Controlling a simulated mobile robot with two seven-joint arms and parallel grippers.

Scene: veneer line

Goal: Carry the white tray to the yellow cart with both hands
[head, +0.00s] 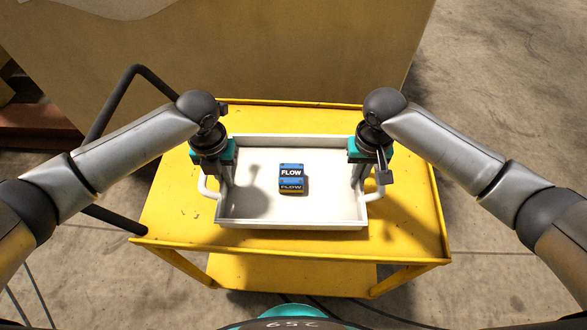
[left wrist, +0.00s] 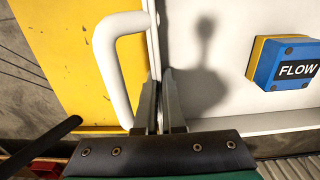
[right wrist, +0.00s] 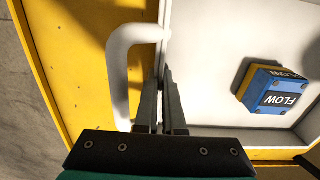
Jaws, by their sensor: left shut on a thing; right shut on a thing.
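The white tray (head: 335,208) is level over the top of the yellow cart (head: 172,215). I cannot tell whether its underside touches the cart. A blue and yellow box marked FLOW (head: 291,179) lies inside it near the middle. My left gripper (head: 223,188) is shut on the tray's left side wall, beside the white handle; its fingers (left wrist: 158,88) straddle the wall in the left wrist view. My right gripper (head: 358,186) is shut on the right side wall in the same way, with its fingers (right wrist: 161,85) beside the other handle (right wrist: 118,75).
A large brown panel (head: 240,45) stands behind the cart. The cart has a dark push handle (head: 105,115) on the left and a lower yellow shelf (head: 290,273). Bare yellow top shows around the tray. Concrete floor (head: 500,90) is open at the right.

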